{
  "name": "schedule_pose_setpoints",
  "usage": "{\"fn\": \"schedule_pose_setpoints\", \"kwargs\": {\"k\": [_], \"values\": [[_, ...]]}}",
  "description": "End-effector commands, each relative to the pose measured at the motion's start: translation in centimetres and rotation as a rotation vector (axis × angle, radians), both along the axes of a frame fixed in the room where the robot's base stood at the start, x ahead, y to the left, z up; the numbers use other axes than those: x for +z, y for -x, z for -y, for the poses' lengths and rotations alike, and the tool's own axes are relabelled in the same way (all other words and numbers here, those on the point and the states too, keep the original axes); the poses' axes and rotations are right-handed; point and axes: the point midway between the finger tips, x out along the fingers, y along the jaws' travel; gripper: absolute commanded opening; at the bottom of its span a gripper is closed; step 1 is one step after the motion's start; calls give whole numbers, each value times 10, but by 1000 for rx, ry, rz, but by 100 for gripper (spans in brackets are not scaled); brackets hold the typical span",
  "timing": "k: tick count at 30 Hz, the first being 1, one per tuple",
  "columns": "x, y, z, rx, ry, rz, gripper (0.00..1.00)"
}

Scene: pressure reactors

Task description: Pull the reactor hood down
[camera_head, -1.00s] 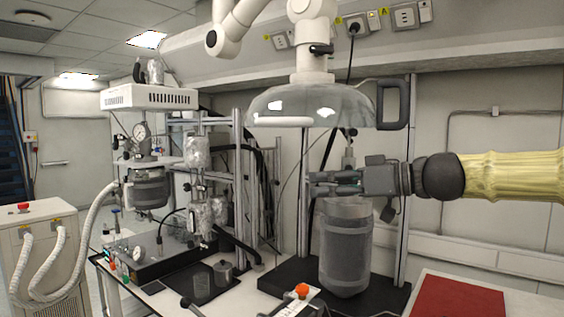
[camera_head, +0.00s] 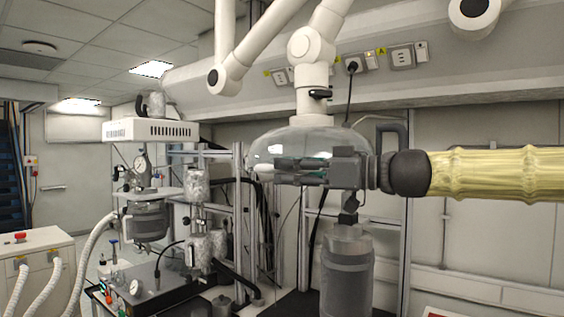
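The reactor hood (camera_head: 300,136) is a clear dome hanging from a white jointed arm (camera_head: 309,60). It hangs above the grey cylindrical reactor vessel (camera_head: 347,265).
Metal frame posts (camera_head: 391,255) stand behind the vessel. To the left are another reactor (camera_head: 146,222) with gauges and a white box (camera_head: 150,130) above it. A white cabinet with hoses (camera_head: 40,255) stands at far left. Open wall space lies at right.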

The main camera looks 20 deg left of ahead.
Motion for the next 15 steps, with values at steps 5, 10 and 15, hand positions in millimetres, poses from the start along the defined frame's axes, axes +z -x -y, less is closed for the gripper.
{"fn": "schedule_pose_setpoints", "kwargs": {"k": [5, 10, 15], "values": [[1, -2, -15, 0, 0, -2, 26], [0, -2, -20, 0, 0, 0, 26], [0, -2, -20, -1, 0, 0, 26]]}}
